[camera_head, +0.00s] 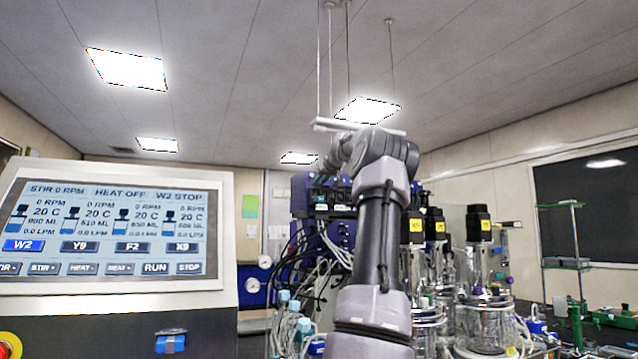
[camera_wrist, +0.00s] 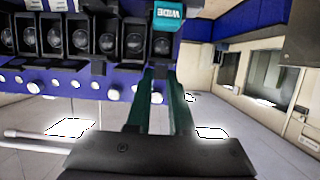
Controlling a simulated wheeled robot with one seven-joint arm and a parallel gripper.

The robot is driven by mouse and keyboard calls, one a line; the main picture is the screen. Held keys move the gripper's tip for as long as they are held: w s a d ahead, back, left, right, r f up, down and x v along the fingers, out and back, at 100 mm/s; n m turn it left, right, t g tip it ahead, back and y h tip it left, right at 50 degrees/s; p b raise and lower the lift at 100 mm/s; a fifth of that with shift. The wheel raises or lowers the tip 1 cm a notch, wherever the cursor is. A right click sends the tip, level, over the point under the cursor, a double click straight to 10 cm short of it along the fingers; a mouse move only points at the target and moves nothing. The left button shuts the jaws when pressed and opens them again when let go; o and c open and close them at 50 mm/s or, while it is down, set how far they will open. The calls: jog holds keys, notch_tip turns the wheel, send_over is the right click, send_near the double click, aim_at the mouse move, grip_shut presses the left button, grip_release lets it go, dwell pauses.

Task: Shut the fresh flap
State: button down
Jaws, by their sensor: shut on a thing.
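The wrist view looks inverted, with ceiling lights low in the picture. My gripper (camera_wrist: 160,74) has two green fingers reaching to the last pump head (camera_wrist: 162,46) of a row, below a teal "WIDE" label (camera_wrist: 169,14). The fingertips are close together on a small dark part at this head's edge. The tips hide most of that part, so I cannot tell whether it is the fresh flap or how far it is shut. In the head view, my arm hides the gripper; the blue pump unit (camera_head: 342,232) shows behind it.
More pump heads (camera_wrist: 78,40) stand in line to the left, with white knobs (camera_wrist: 113,94) along the blue panel. In the head view, a control screen (camera_head: 110,232) stands at left. Loose tubes (camera_head: 300,275) hang below the pumps, and glass vessels (camera_head: 482,275) stand right of my arm.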

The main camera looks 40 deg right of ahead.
jog(key=t, duration=0.1)
jog(key=f+t, duration=0.1)
jog(key=shift+s+d+f+t+h, duration=0.2)
jog(key=shift+s+t+h, duration=0.15)
jog(key=shift+t+h, duration=0.05)
jog(key=shift+a+f+t+h, duration=0.1)
jog(key=shift+f+t+h, duration=0.25)
jog(key=shift+t, duration=0.85)
jog(key=shift+a+f+t+h, duration=0.1)
jog(key=shift+f+t+h, duration=0.2)
jog(key=shift+t, duration=0.9)
jog(key=c, duration=0.8)
grip_release()
jog(key=shift+w, duration=0.1)
jog(key=v, duration=1.1)
jog(key=shift+w+d+f, duration=0.1)
